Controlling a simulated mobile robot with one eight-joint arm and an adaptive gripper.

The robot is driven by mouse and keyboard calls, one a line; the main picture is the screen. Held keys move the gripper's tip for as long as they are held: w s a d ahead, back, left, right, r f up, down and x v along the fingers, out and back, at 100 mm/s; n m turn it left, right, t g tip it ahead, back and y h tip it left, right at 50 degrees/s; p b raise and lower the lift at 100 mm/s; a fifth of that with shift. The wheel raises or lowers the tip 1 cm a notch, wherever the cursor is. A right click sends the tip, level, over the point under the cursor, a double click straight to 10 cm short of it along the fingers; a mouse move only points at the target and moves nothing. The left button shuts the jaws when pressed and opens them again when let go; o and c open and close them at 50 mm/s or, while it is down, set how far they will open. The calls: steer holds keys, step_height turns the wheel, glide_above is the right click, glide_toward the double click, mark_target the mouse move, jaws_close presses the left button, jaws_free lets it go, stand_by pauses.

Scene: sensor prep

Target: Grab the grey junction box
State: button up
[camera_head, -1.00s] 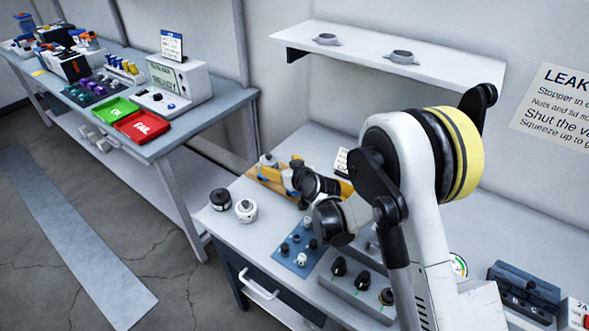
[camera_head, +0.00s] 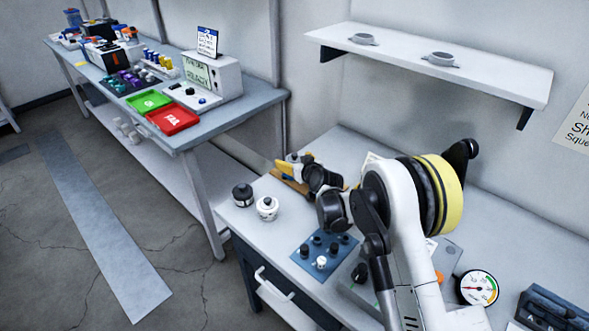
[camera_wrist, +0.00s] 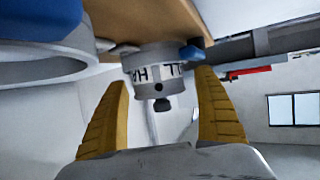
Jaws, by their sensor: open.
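No thing in view is clearly marked as a junction box. In the wrist view a grey-white round housing (camera_wrist: 147,63) with black lettering, partly readable as "HA" and "LL", lies ahead between my yellow fingertips. It is beside a wooden board (camera_wrist: 195,22); how far it is from the fingers I cannot tell. My gripper (camera_wrist: 162,80) is open, with nothing pressed between its fingers. In the head view my gripper is over the wooden tray (camera_head: 285,180) at the bench's back left, mostly hidden by my wrist.
A black knob-like part (camera_head: 242,195) and a white one (camera_head: 267,208) stand at the bench's left edge. A blue plate (camera_head: 305,262) with several knobs lies before my arm. A gauge (camera_head: 478,289) is at right. A blue part with a grey ring (camera_wrist: 45,65) is close at upper left.

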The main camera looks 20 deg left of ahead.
steer(key=c, duration=1.3)
steer(key=shift+c, duration=0.2)
steer(key=shift+r, duration=0.2)
